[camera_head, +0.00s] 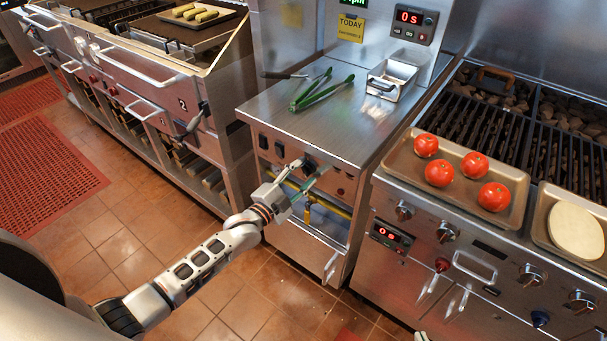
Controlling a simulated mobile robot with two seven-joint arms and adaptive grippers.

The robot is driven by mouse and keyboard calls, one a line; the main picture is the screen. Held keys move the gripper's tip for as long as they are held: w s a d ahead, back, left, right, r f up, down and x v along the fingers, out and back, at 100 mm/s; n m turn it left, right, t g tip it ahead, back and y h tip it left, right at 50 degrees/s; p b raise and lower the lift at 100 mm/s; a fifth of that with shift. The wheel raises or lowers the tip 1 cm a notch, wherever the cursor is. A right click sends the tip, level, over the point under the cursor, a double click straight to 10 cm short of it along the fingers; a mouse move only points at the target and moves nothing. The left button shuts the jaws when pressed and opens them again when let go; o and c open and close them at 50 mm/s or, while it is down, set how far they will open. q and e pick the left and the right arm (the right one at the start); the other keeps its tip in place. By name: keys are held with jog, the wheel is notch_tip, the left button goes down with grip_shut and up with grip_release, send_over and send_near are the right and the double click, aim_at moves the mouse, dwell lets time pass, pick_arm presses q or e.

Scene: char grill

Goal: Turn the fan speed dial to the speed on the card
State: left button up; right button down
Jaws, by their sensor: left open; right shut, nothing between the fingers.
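The yellow card (351,28) is on the steel wall behind the middle counter. It reads "TODAY", with a smaller line below that I cannot read surely. My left gripper (308,178) is open at the front panel of the middle counter, its fingers pointing at the panel. A dark dial (309,165) shows at the fingertips, partly hidden; I cannot tell whether they touch it or what its setting is. Only a pale tip of my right gripper (421,337) shows at the bottom edge, away from the panel.
Green tongs (321,91) and a small steel container (391,80) are on the middle counter (290,115). A tray (410,171) with several tomatoes sits at the grill's front. Other knobs (447,232) and handles stick out from the grill front.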

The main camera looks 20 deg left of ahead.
pick_arm(q)
jog(key=c, duration=1.1)
jog(key=shift+n, duration=0.3)
jog(key=n+p, duration=0.1)
jog(key=n, duration=0.1)
jog(key=n+p, duration=0.1)
jog(key=shift+w+r+n, duration=0.1)
jog(key=shift+r+n, duration=0.1)
jog(key=shift+n, duration=0.2)
jog(key=n+p, duration=0.1)
jog(key=n, duration=0.3)
jog(key=shift+a, duration=0.15)
jog(key=n+p, duration=0.1)
jog(key=n, duration=0.4)
jog(key=shift+a+n, duration=0.1)
jog(key=shift+n, duration=0.3)
jog(key=n, duration=0.5)
jog(key=shift+w+a+f, duration=0.1)
jog(key=shift+n, duration=0.4)
